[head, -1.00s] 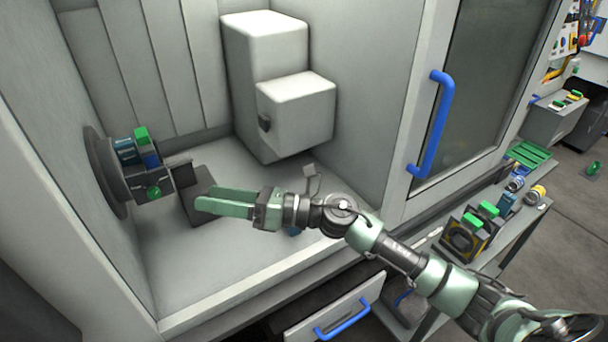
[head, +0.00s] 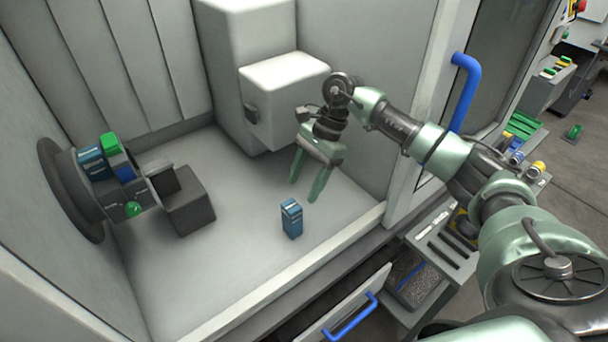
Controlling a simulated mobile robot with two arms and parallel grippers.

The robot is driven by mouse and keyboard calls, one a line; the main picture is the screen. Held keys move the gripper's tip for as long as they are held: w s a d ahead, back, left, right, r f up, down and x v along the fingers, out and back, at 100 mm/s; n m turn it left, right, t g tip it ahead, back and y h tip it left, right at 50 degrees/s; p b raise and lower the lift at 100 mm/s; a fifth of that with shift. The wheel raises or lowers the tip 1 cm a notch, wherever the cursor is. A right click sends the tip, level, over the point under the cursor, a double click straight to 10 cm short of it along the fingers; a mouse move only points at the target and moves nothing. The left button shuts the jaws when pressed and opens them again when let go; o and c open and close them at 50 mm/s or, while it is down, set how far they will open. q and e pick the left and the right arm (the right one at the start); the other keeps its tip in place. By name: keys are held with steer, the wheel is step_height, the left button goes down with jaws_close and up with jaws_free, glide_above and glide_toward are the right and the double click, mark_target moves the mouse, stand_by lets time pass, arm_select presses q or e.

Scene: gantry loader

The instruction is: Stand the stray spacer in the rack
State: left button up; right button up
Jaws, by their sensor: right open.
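A small blue block (head: 291,219), which looks like the stray spacer, stands upright on the grey floor of the machine enclosure. My right gripper (head: 303,191) is open and empty, pointing down just above and behind the block in the picture; its green fingers look apart from it. A grey slotted tray (head: 446,240), which may be the rack, sits on the bench outside at the right, partly hidden by my arm. My left gripper is not in view.
A round chuck (head: 68,190) with blue, green and dark parts is on the left wall, with a dark block (head: 190,208) beside it. A white housing (head: 285,100) stands behind. A blue door handle (head: 465,92) and open drawer (head: 345,305) flank my arm.

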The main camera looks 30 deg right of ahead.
mark_target(294, 204)
steer(key=x, duration=0.2)
steer(key=shift+w+a+f, duration=0.15)
steer(key=shift+w+f, duration=0.05)
steer(key=shift+f, duration=0.15)
steer(key=b+x, duration=0.1)
steer(key=x, duration=0.1)
steer(key=shift+a+f, duration=0.1)
steer(key=shift+f, duration=0.25)
steer(key=shift+b+x, duration=1.2)
steer(key=shift+b, duration=0.05)
steer(key=shift+a+f+b, duration=0.2)
steer(key=shift+f+b, duration=0.1)
steer(key=shift+f, duration=0.15)
steer(key=shift+r, duration=0.1)
jaws_close()
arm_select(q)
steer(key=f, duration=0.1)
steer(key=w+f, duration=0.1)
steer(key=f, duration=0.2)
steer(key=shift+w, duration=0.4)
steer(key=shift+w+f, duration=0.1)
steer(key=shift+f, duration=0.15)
arm_select(e)
steer(key=shift+r, duration=0.2)
steer(key=shift+r, duration=0.1)
